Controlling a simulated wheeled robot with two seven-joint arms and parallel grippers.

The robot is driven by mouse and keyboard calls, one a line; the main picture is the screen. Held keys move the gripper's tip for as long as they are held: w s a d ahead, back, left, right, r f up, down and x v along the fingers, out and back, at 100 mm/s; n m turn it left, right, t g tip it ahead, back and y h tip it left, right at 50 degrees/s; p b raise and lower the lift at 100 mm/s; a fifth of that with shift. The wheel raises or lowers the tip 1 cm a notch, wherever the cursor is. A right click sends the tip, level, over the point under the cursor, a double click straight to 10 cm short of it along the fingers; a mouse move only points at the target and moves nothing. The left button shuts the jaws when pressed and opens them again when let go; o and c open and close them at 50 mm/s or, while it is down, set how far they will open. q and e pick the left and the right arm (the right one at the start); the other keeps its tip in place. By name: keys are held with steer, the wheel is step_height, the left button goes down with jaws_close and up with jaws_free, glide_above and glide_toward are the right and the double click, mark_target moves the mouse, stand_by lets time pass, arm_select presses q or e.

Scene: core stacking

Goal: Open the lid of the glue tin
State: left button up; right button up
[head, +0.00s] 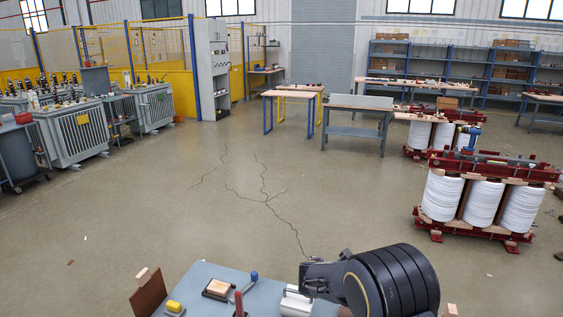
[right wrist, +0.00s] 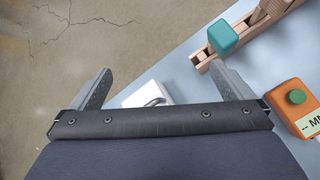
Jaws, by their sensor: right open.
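A white object (head: 296,304), perhaps the glue tin, sits on the blue-grey worktop at the bottom of the head view. In the right wrist view a white item (right wrist: 148,92) with a grey curved piece lies between and behind my fingers, partly hidden by the gripper body. I cannot tell its lid apart. My right gripper (right wrist: 160,68) is open, fingers wide apart, with nothing between the tips. In the head view my right gripper (head: 312,277) is over the worktop beside the white object. My left gripper is not in view.
The worktop (head: 205,272) holds a wooden box (head: 217,288), a yellow item (head: 175,307), a red-handled tool (head: 239,303) and a blue-handled tool (head: 254,276). The right wrist view shows a teal block (right wrist: 222,38), wooden pieces (right wrist: 262,22) and an orange box (right wrist: 297,100) with a green button.

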steer(key=s+d+r+m+g+y, duration=0.1)
steer(key=s+d+r+m+g, duration=0.1)
steer(key=s+d+r+m, duration=0.55)
steer(key=s+d+r+m+g+y, duration=0.25)
steer(key=s+d+m, duration=0.25)
steer(key=s+m, duration=0.5)
steer(key=s+a+r+m+y, duration=0.1)
steer(key=s+a+m, duration=0.1)
steer(key=s, duration=0.6)
steer(key=s+a+r+m+t+y, duration=0.1)
steer(key=s+m, duration=0.3)
steer(key=s, duration=0.4)
steer(key=s+a+r+m+y, duration=0.1)
steer(key=s+a+m+y, duration=0.1)
steer(key=s, duration=0.6)
steer(key=shift+s+a+r+m+t, duration=0.2)
steer(key=shift+a+m+t, duration=0.15)
steer(key=shift+a+m, duration=0.35)
steer(key=shift+w+d+y, duration=0.1)
steer(key=shift+y, duration=0.15)
